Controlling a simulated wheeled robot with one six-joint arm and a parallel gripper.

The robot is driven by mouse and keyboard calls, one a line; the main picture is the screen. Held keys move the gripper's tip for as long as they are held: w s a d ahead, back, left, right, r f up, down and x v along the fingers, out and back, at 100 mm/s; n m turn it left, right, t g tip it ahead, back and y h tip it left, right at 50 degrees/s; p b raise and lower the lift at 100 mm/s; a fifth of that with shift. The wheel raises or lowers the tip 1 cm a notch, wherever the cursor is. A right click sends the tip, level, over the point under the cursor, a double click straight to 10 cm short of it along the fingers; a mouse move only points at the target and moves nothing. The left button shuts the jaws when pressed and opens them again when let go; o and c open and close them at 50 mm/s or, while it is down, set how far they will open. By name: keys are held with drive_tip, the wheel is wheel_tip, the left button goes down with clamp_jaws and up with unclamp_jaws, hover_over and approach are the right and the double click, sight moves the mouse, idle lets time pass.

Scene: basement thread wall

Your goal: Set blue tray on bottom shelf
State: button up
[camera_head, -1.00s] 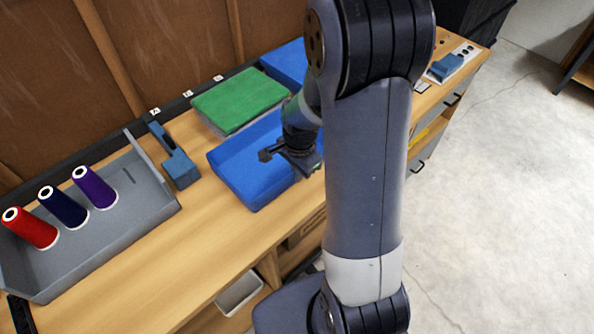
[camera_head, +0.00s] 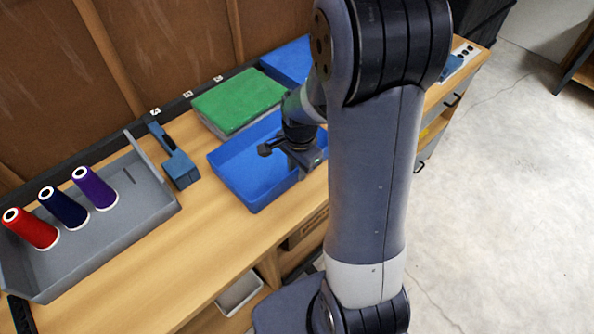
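A blue tray (camera_head: 232,178) lies on the wooden bench top, its hollow inside and low walls showing. My gripper (camera_head: 300,168) is over the tray's right end, close to its right wall. My arm hides part of that end. I cannot tell whether the fingers touch the wall or are open or shut. Another blue item (camera_head: 287,60) lies farther back, partly behind my arm. Below the bench's front edge are shelf openings (camera_head: 300,247), partly hidden by my arm; the bottom shelf cannot be made out clearly.
A grey tray (camera_head: 120,235) with red, navy and purple thread cones stands at left. A blue tool (camera_head: 178,165) and a green-topped stack (camera_head: 238,100) flank the blue tray. A pale bin (camera_head: 240,292) sits below the bench. Floor (camera_head: 500,200) at right is clear.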

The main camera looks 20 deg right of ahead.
drive_tip(key=r, duration=0.9)
drive_tip(key=shift+s+d+r, duration=0.1)
drive_tip(key=shift+s+r, duration=0.05)
drive_tip(key=shift+s, duration=0.1)
drive_tip(key=shift+o, duration=0.6)
drive_tip(key=shift+r+p, duration=0.25)
drive_tip(key=shift+p, duration=0.2)
drive_tip(key=p, duration=0.3)
drive_tip(key=shift+w, duration=0.2)
drive_tip(key=shift+w+a+f+g+p, duration=0.1)
drive_tip(key=shift+a+f+g+p, duration=0.2)
drive_tip(key=shift+f+p, duration=0.4)
wheel_tip(320, 180, down, 6)
drive_tip(key=shift+d+f+p, duration=0.2)
drive_tip(key=shift+f+p, duration=0.25)
drive_tip(key=shift+f, duration=2.2)
